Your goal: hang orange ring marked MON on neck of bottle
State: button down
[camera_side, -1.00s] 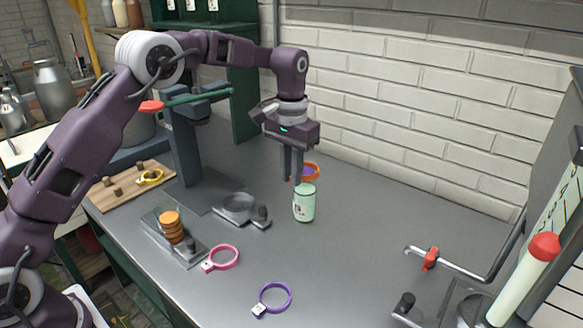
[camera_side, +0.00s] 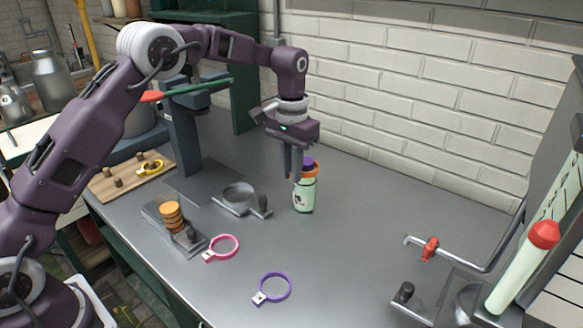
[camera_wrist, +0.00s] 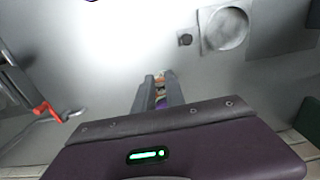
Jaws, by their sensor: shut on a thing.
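The pale green bottle (camera_side: 304,196) with a purple cap (camera_side: 308,160) stands upright on the grey bench in the side view. The orange ring (camera_side: 312,171) is at the bottle's upper part, just below the cap, and looks to be around the neck. My gripper (camera_side: 296,177) points down at the bottle's left side, its jaws shut on the orange ring; the fingers hide the ring's left part and any tag. I cannot read MON. In the wrist view, my gripper (camera_wrist: 160,90) hides most of the bottle and ring; only small coloured patches show between the fingers.
A pink ring (camera_side: 222,247) and a purple ring (camera_side: 272,288) lie on the bench in front. A red-handled tap (camera_side: 430,249) is at right.

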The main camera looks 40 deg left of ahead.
jog(key=shift+f, duration=0.25)
jog(key=shift+f, duration=0.25)
dwell(0.3)
jog(key=c, duration=1.2)
grip_release()
jog(key=shift+r, duration=3.55)
